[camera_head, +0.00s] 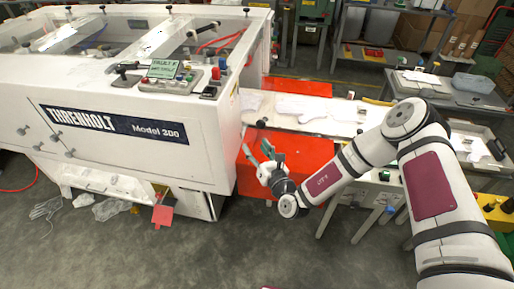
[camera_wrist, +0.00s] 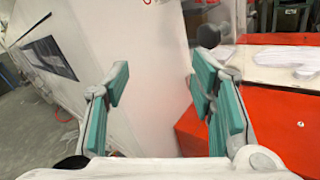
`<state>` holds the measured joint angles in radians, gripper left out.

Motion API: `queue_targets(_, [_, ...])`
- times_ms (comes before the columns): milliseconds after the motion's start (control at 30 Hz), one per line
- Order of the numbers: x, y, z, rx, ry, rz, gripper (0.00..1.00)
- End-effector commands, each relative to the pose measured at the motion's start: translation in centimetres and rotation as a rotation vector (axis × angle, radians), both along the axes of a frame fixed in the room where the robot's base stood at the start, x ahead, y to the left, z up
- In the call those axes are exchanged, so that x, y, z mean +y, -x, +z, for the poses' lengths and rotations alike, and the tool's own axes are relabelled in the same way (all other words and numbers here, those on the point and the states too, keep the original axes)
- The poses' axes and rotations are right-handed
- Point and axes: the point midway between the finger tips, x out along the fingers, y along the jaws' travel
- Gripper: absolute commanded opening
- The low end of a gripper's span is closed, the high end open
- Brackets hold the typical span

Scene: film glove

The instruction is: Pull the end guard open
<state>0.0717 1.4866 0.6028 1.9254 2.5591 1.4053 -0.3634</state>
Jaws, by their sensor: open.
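I cannot tell for sure which panel is the end guard. My gripper (camera_head: 259,152) is open and empty beside the machine's end, in front of the red panel (camera_head: 300,160). In the wrist view its teal-padded fingers (camera_wrist: 160,76) are spread apart, with no contact visible.
A white conveyor (camera_head: 310,116) with pale gloves runs out from the machine's end, with another red panel (camera_head: 297,87) behind it. A control box (camera_head: 168,70) with a display sits on top. Tables stand at the right. The grey floor (camera_head: 240,240) in front is open.

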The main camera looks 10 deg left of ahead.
Motion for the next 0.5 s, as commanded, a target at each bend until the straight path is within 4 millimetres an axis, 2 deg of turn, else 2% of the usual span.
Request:
queue_targets(300, [-0.1, 0.1, 0.0, 0.0, 0.0, 0.0, 0.51])
queue_targets(500, [-1.6, 1.8, -0.1, 0.002, 0.001, 0.0, 0.51])
